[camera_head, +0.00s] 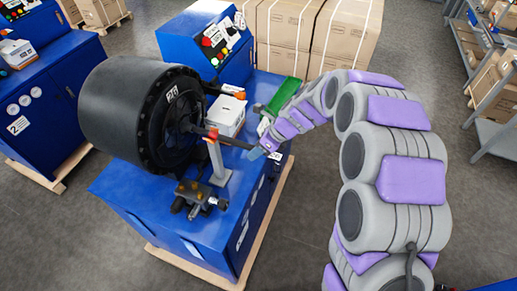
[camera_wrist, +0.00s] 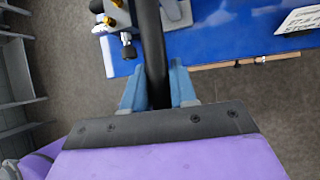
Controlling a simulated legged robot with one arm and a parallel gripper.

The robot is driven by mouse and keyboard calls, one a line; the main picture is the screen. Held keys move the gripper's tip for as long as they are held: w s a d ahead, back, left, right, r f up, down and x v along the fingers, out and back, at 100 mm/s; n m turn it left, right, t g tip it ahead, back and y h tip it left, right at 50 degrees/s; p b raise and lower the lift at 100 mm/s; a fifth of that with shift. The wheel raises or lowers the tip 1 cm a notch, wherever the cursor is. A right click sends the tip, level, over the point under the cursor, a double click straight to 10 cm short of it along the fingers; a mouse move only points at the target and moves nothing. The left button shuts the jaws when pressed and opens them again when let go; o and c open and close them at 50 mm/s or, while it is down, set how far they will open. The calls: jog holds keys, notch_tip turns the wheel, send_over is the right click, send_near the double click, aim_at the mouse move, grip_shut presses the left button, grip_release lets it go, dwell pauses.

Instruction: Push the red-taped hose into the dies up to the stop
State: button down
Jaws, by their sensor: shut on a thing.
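The crimper is a blue cabinet (camera_head: 225,190) with a large black round head (camera_head: 135,110) marked 20. The dies at its centre are too small and dark to make out. A black hose (camera_head: 236,142) runs from my gripper (camera_head: 262,150) toward the head's centre, passing over a grey upright stand (camera_head: 216,160). A small red patch (camera_head: 212,133), likely the tape, shows on the hose at the stand. In the wrist view the hose (camera_wrist: 154,45) lies between the blue fingers of my gripper (camera_wrist: 157,92), which is shut on it. Whether the hose end is inside the dies cannot be told.
A metal fitting block (camera_head: 198,197) sits at the cabinet's front. A white box (camera_head: 227,115) and a green tray (camera_head: 284,95) are behind the hose. Cardboard boxes (camera_head: 310,30) stand at the back, a grey shelf (camera_head: 495,90) at right. Floor between cabinet and shelf is clear.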

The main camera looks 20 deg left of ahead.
aim_at(231, 140)
jog(key=shift+w+a+r+p, duration=0.1)
jog(key=shift+w+a+p, duration=0.05)
jog(key=shift+a+p, duration=1.5)
jog(key=shift+w+a+r+p, duration=0.15)
jog(key=shift+a+p, duration=1)
jog(key=shift+a, duration=1)
jog(key=shift+f, duration=0.1)
jog(key=shift+r+p, duration=1.35)
jog(key=shift+p, duration=0.1)
grip_release()
jog(key=shift+p+v, duration=2.35)
jog(key=shift+v, duration=0.85)
jog(key=shift+d+r, duration=0.15)
jog(key=shift+r, duration=0.15)
